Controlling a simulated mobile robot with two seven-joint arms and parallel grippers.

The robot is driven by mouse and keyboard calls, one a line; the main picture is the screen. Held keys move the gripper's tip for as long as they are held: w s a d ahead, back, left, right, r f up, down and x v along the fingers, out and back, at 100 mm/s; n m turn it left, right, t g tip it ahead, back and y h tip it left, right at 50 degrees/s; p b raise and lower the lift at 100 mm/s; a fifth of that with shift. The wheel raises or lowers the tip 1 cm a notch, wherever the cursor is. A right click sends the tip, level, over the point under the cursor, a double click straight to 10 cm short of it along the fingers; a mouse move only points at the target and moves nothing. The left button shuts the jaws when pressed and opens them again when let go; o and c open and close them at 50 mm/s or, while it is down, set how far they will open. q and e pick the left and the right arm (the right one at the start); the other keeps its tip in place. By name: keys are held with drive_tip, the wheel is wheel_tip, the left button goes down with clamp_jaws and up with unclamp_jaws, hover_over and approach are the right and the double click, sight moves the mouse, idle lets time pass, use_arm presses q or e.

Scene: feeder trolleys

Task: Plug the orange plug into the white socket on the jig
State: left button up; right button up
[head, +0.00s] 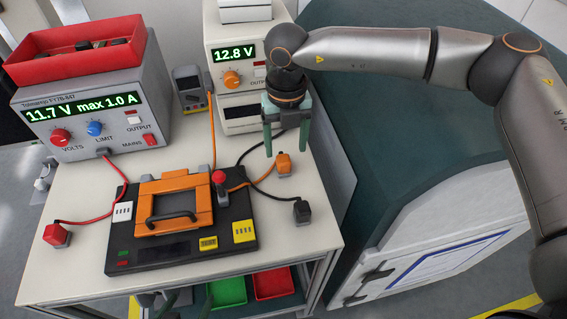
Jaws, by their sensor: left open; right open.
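The orange plug (283,164) lies on the white tabletop to the right of the jig, with an orange cable running from it toward the jig. The jig (180,259) is a dark plate with an orange clamp frame. The white socket (122,211) is at the jig's left side, and nothing is plugged into it. My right gripper (286,145) points down with its two green fingers apart and empty. In the picture its fingertips are just above the orange plug; the exact height gap is hard to tell.
A red plug (56,235) lies left of the jig and a black plug (301,211) right of it. Power supplies (96,110) and a meter (189,87) stand behind.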

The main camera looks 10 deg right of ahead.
sight(284, 158)
drive_tip(key=f, duration=0.3)
drive_tip(key=f+p, duration=0.1)
drive_tip(key=f, duration=0.1)
drive_tip(key=shift+w+a, duration=0.15)
drive_tip(key=shift+w, duration=0.15)
clamp_jaws()
idle(0.4)
